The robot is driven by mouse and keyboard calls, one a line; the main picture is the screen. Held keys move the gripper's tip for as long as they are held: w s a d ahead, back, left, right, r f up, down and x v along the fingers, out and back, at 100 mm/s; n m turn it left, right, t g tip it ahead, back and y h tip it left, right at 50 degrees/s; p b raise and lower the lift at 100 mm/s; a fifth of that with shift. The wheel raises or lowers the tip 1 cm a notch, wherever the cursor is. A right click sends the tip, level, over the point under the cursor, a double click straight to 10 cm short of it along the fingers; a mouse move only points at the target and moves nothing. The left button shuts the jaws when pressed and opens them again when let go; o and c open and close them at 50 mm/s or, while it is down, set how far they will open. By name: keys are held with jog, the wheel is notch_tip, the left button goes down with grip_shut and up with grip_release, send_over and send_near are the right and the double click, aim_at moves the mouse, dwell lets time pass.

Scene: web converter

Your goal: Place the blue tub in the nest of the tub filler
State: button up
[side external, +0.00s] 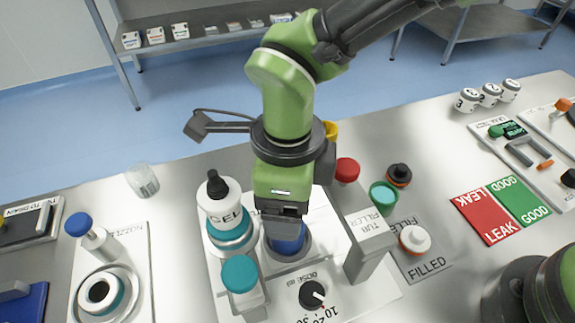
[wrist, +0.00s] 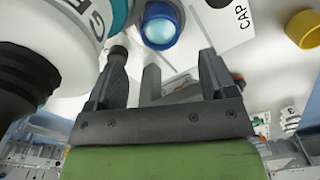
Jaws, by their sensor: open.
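The blue tub (side external: 288,240) sits upright in the round grey nest (side external: 301,252) of the tub filler (side external: 365,228). My gripper (side external: 285,212) is right above the tub and hides its top in the side view. In the wrist view my gripper (wrist: 159,65) has its two fingers apart with nothing between them. The blue tub (wrist: 160,25) shows just beyond the fingertips, with its open round rim facing me. Whether the fingers touch the tub is hard to tell.
A white gel bottle (side external: 219,200) stands close left of my gripper. A teal cap (side external: 240,274) and a black dose knob (side external: 313,294) are in front. A yellow part (wrist: 303,29) shows in the wrist view.

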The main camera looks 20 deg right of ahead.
jog(key=d+r+n+t+y, duration=0.1)
jog(key=d+r+n, duration=0.3)
jog(key=d+r, duration=0.4)
jog(key=d+r+n+t+y, duration=0.1)
jog(key=d+r+n, duration=0.4)
jog(key=r, duration=0.5)
jog(key=s+d+r+n+t, duration=0.2)
jog(key=s+d+n+t, duration=0.3)
jog(key=s+d+n, duration=0.5)
jog(key=d, duration=0.3)
jog(key=shift+s+d+r, duration=0.15)
jog(key=shift+s, duration=0.2)
